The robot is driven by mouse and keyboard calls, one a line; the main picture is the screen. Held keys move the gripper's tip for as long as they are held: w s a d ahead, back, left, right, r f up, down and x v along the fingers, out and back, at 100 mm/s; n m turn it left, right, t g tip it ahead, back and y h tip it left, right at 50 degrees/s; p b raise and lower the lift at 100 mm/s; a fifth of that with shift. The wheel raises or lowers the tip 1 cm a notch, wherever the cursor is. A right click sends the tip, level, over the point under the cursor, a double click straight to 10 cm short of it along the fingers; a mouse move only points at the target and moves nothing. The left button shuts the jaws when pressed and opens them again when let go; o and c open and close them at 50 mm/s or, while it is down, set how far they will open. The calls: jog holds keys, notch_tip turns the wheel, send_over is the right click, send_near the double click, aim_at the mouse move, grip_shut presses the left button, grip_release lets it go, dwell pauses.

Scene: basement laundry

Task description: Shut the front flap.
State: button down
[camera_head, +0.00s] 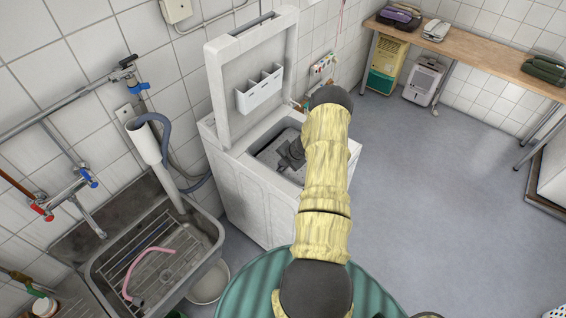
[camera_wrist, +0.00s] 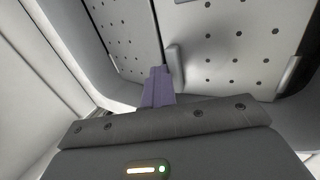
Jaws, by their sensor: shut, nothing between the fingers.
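The white top-loading washing machine (camera_head: 243,190) stands against the wall with its top lid (camera_head: 222,88) raised upright. My gripper (camera_head: 284,163) reaches down into its dark top opening; my arm covers the right part of it. In the wrist view my gripper's purple fingers (camera_wrist: 158,72) are together with nothing between them. Just beyond them is a perforated metal drum panel (camera_wrist: 232,45) with a small raised tab (camera_wrist: 174,60) at its edge. A second perforated panel (camera_wrist: 122,35) lies left of a dark seam. I cannot tell which panel is the front flap, or whether the fingers touch the metal.
A white detergent tray (camera_head: 259,90) is on the lid's inner face. A steel sink (camera_head: 155,250) with a pink hose stands left of the machine, a white basin (camera_head: 209,283) by its foot. A wooden bench (camera_head: 480,48) runs along the back right. The grey floor (camera_head: 440,190) at right is clear.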

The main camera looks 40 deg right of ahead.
jog(key=r+p, duration=0.3)
jog(key=r, duration=0.1)
jog(key=shift+s+r, duration=0.2)
jog(key=shift+d+r, duration=0.15)
jog(key=shift+r, duration=0.05)
notch_tip(320, 180, up, 9)
jog(key=s+b, duration=0.1)
jog(key=b, duration=0.1)
dwell(0.3)
